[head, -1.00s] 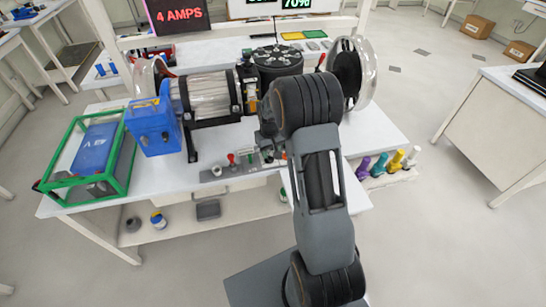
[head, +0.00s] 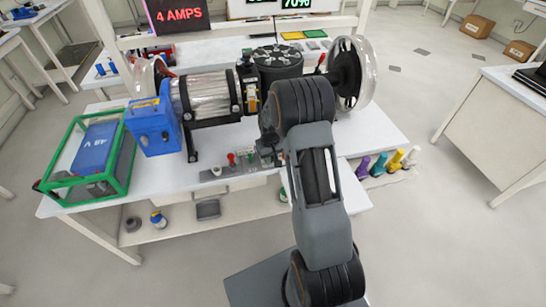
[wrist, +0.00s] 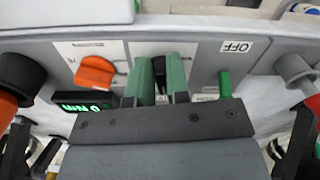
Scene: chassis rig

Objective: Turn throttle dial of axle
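In the wrist view an orange dial (wrist: 96,73) sits on a grey panel (wrist: 200,58), on a white label plate whose small marks I cannot read. A green-lit display (wrist: 84,108) is just below it. My gripper (wrist: 158,70) points at the panel to the right of the dial, apart from it. Its two green fingers stand a little apart, with a dark part showing in the gap; I cannot tell whether they touch it. In the head view the axle assembly (head: 205,95) lies across the table, and my arm hides my gripper.
A green lever (wrist: 225,83) stands right of my fingers, below an OFF label (wrist: 237,47). In the head view a blue box (head: 153,128) and green frame (head: 127,165) occupy the table's left.

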